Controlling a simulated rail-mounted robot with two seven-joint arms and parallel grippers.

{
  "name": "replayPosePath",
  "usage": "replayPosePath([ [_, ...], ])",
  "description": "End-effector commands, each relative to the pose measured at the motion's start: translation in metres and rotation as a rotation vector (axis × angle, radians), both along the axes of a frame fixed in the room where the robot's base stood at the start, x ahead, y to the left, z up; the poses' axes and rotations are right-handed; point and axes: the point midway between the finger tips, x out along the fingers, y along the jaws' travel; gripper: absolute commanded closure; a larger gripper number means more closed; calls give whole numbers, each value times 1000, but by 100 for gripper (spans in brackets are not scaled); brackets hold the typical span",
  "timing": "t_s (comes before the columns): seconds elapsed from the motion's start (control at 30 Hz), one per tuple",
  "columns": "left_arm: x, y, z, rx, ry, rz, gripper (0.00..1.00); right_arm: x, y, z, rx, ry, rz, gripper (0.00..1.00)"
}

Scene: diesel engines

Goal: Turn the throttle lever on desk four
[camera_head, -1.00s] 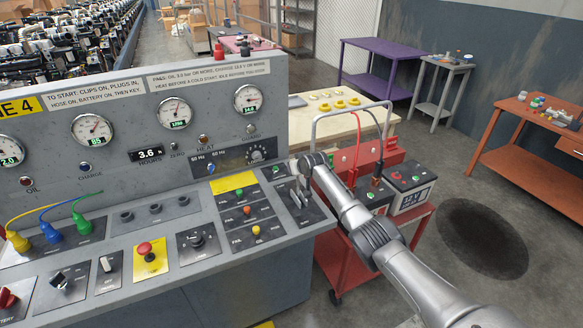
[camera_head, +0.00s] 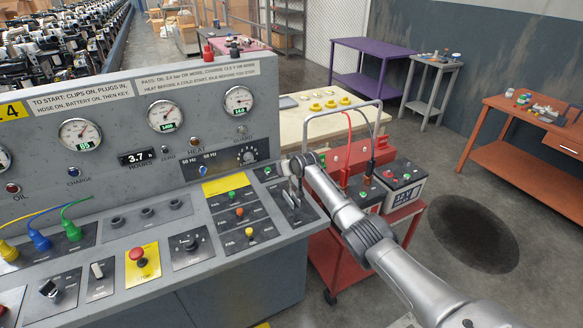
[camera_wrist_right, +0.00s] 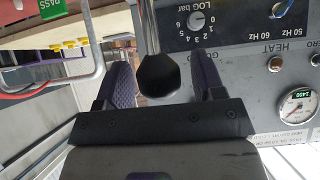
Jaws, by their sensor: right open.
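Desk four (camera_head: 225,285) is a grey control console at the left of the head view, its "4" label partly cut off. The throttle lever (camera_head: 291,192) stands at the desk's right end, in a dark slotted plate. My right gripper (camera_head: 291,165) is at the top of this lever; its arm hides part of that area. In the right wrist view, a dark rounded knob (camera_wrist_right: 159,75) sits between the open fingers of my right gripper (camera_wrist_right: 166,80). I cannot tell if either finger touches it. My left gripper is not in view.
Gauges, plugs, switches and a red emergency button (camera_head: 137,254) lie left of the lever. A red cart (camera_head: 335,262) with batteries (camera_head: 402,185) and a grey hoop handle stands close right of the desk, beneath my right arm. Open floor lies farther right.

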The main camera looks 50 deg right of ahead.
Motion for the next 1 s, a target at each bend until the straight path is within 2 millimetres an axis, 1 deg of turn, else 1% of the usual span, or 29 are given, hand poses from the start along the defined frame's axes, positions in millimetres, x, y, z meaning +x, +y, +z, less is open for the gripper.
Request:
replayPosePath([
  [0.27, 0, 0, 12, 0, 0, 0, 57, -13, 5, 12, -2, 1, 0, 38],
  [0.37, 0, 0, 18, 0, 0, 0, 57, -21, 9, 20, -3, 2, 2, 38],
  [0.57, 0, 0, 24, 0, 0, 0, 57, -41, 19, 34, -3, 2, 2, 38],
  [0.8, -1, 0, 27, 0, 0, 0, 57, -66, 31, 55, -3, 0, 1, 38],
  [1.0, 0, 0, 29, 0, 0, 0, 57, -84, 39, 70, -2, 1, 0, 38],
])
